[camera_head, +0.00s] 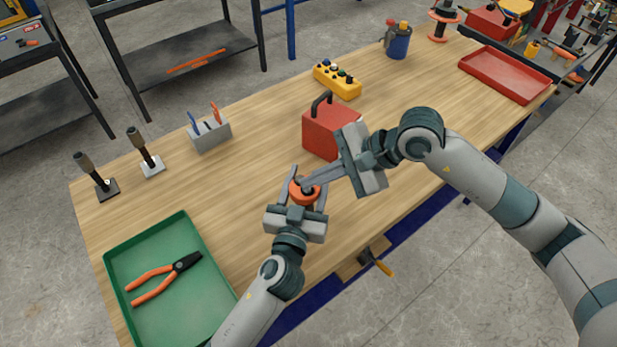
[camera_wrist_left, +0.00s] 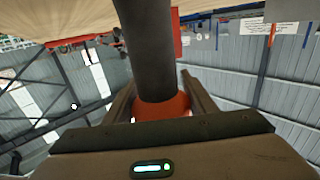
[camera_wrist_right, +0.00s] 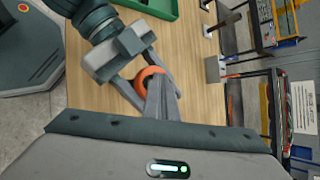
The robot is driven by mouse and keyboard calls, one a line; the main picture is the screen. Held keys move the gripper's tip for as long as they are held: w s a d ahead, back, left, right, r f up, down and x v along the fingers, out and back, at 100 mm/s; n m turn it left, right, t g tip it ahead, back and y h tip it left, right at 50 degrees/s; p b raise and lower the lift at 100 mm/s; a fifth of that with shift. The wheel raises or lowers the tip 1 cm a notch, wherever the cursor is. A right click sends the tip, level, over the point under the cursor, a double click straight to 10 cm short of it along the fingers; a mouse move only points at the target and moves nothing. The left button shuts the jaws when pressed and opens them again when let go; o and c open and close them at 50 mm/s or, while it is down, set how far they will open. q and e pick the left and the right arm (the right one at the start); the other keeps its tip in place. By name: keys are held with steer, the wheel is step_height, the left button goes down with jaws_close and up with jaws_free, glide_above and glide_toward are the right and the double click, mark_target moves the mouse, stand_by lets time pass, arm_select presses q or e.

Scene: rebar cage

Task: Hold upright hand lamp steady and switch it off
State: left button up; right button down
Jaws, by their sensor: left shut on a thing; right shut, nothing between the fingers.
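The hand lamp (camera_head: 304,192) shows in the head view as an orange round top near the front edge of the table. My left gripper (camera_head: 307,200) is shut around it from the front. In the left wrist view the lamp's dark cylinder (camera_wrist_left: 148,45) and orange collar (camera_wrist_left: 163,106) stand between the fingers (camera_wrist_left: 160,100). My right gripper (camera_head: 303,183) is shut and empty, its tips at the lamp's top. In the right wrist view its fingers (camera_wrist_right: 162,98) partly cover the orange top (camera_wrist_right: 149,73). Whether they touch it, and the switch itself, I cannot tell.
A red toolbox (camera_head: 328,131) stands just behind the grippers. A green tray (camera_head: 125,266) with pliers (camera_head: 165,277) lies at front left. A grey holder (camera_head: 210,135), a yellow button box (camera_head: 337,80) and a red tray (camera_head: 505,75) stand farther off. Left table centre is clear.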

steer(key=shift+r, duration=0.45)
step_height(320, 180, up, 6)
stand_by(0.9)
arm_select(q)
steer(key=o, duration=1.3)
steer(key=shift+o, duration=0.2)
steer(key=shift+s, duration=0.1)
steer(key=v, duration=1.1)
steer(key=shift+s, duration=0.4)
